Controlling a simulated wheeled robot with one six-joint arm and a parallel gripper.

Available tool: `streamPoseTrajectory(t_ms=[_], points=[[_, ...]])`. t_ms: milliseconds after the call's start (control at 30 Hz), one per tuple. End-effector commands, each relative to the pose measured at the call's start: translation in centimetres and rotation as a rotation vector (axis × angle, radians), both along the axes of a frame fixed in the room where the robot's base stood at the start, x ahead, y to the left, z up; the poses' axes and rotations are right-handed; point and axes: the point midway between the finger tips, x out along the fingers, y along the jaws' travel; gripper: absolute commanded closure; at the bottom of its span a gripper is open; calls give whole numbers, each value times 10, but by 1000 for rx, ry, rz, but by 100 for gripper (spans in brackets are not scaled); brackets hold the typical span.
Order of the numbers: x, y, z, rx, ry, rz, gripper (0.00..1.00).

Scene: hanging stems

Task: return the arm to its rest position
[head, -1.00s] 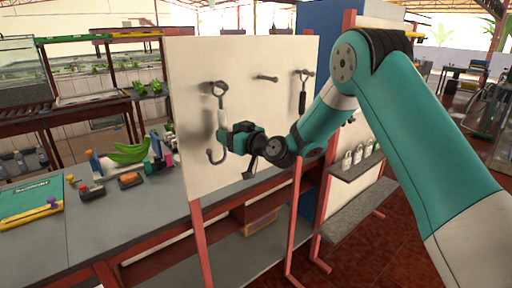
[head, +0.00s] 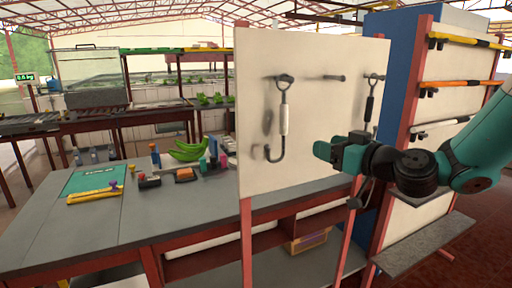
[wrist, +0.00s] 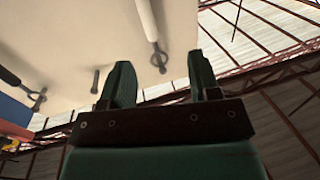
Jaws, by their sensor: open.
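My gripper (head: 328,154) is in front of the right half of the white board (head: 310,62) in the head view, apart from the hook tools. In the wrist view my gripper (wrist: 158,85) has its two green fingers spread, with nothing between them. A hook tool with a white grip (head: 284,120) hangs from a peg on the board, left of my gripper. A second tool with a black grip (head: 370,105) hangs at the board's right edge, its lower part hidden behind my gripper. The wrist view looks up past the board towards the roof.
A grey bench (head: 150,215) with green bananas (head: 188,150), a teal mat (head: 90,180) and small items stands at the left. A rack with long bars (head: 460,85) and a grey shelf (head: 425,247) stands at the right. A middle peg (head: 335,77) on the board is bare.

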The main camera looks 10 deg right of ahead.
Motion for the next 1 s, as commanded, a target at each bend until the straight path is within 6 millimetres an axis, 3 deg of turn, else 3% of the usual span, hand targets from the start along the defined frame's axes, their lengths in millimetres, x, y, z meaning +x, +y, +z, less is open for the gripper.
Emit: streamPoseTrajectory(t_ms=[133, 233, 367, 500, 600, 700, 1000], points=[[-48, 68, -2, -61, 172, 232, 44], [-109, 111, -17, -155, 407, 397, 44], [-191, 126, -39, -305, 741, 473, 44], [-258, 110, -53, -438, 1023, 419, 44], [-286, 97, -57, -494, 1145, 358, 44], [-299, 89, -59, -520, 1209, 318, 44], [-303, 87, -60, -525, 1229, 306, 44]])
